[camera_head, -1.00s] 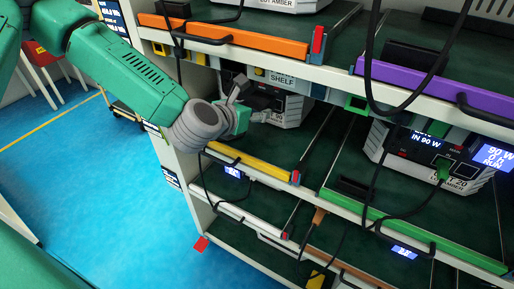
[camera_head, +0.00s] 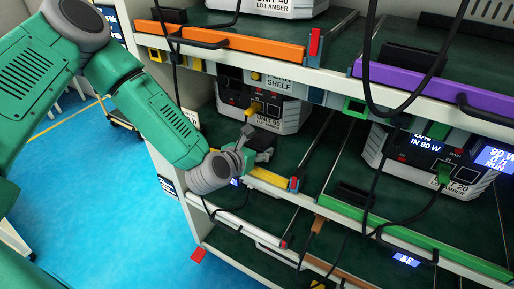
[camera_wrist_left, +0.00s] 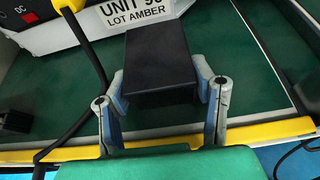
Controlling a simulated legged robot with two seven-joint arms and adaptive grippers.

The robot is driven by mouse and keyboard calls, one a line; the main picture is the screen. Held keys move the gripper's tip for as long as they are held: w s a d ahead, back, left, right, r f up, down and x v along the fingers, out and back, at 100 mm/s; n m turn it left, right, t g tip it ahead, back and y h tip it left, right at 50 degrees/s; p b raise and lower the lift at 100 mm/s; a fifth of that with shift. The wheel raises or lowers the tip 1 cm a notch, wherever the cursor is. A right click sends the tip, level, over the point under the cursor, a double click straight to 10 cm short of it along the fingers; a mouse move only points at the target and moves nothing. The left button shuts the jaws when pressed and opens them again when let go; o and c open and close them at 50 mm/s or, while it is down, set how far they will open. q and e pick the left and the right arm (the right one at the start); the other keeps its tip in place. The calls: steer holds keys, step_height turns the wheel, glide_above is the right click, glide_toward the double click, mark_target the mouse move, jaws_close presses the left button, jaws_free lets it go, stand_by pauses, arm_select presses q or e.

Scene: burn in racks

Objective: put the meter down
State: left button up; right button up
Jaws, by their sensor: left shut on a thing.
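The meter is a plain black box (camera_wrist_left: 160,62) between the fingers of my left gripper (camera_wrist_left: 162,88) in the left wrist view. The left gripper is shut on it, a finger at each side. In the head view the left gripper (camera_head: 250,152) is at the front of the yellow-edged shelf, below and in front of the unit marked 90 (camera_head: 262,110). The meter is small and dark there, largely hidden by the fingers. Whether it touches the green shelf surface (camera_wrist_left: 255,95) I cannot tell. My right gripper is not in view.
A yellow plug with a black cable (camera_wrist_left: 80,30) runs from the unit, left of the meter. The yellow shelf edge (camera_head: 268,179) lies under the gripper. Green surface is bare to the right. An orange-edged shelf (camera_head: 225,40) is above; unit 20 (camera_head: 430,165) stands to the right.

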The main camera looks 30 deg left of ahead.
arm_select(q)
steer(key=shift+f, duration=0.1)
steer(key=o, duration=1.5)
steer(key=shift+o, duration=0.2)
